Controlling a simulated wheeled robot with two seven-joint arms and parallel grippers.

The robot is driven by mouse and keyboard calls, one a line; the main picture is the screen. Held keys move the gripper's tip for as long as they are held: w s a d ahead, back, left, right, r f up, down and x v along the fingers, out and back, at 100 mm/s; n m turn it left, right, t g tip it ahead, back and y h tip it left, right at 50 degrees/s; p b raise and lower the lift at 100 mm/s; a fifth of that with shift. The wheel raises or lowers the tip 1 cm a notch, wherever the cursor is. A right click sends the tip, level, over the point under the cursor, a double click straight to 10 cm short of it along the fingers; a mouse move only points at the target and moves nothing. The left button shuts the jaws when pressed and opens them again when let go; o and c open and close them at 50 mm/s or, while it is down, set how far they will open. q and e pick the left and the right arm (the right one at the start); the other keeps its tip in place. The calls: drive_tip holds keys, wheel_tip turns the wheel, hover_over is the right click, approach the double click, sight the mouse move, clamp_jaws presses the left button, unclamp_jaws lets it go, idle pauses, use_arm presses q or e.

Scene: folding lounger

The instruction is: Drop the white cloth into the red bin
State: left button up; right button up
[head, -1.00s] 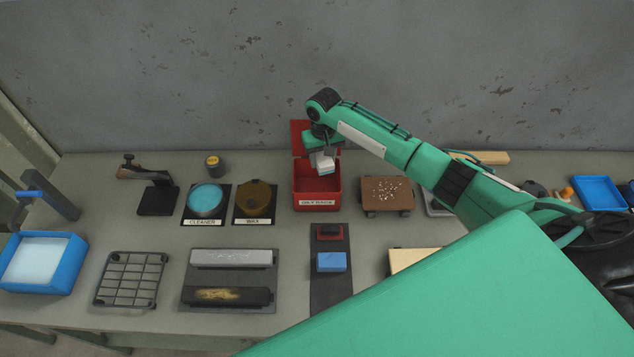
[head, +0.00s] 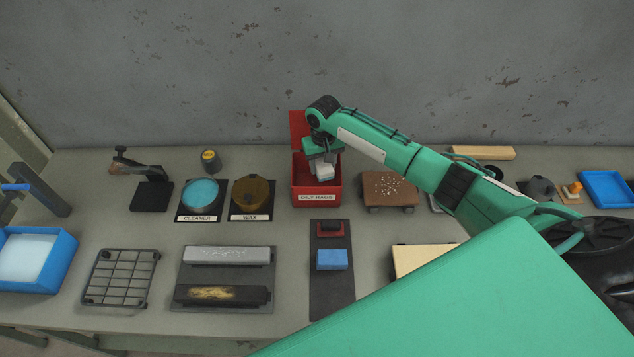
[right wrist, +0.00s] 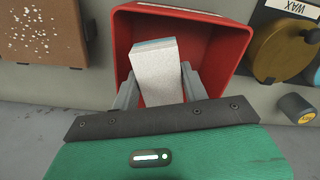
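The white cloth (head: 324,173) is a small folded pad, with a bluish layer showing at its end in the right wrist view (right wrist: 158,75). The red bin (head: 318,197) is labelled "OILY RAGS" and stands open, its lid raised at the back. My right gripper (head: 322,165) points down over the bin's mouth. Its grey fingers (right wrist: 160,88) lie along both sides of the cloth and hold it slightly tilted at the opening, between the bin's walls (right wrist: 235,45) as seen from the wrist. The bin's floor is mostly hidden. My left gripper is not in view.
Left of the bin are the wax tin (head: 251,194) and cleaner tin (head: 201,194). A brown board with white specks (head: 388,188) stands close on the right. A blue block (head: 332,260) on a dark mat lies in front. The grey wall is behind.

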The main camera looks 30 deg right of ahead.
drive_tip(key=o, duration=0.4)
drive_tip(key=shift+o, duration=0.2)
wheel_tip(320, 180, up, 14)
drive_tip(key=b, duration=0.4)
drive_tip(key=shift+f, duration=0.2)
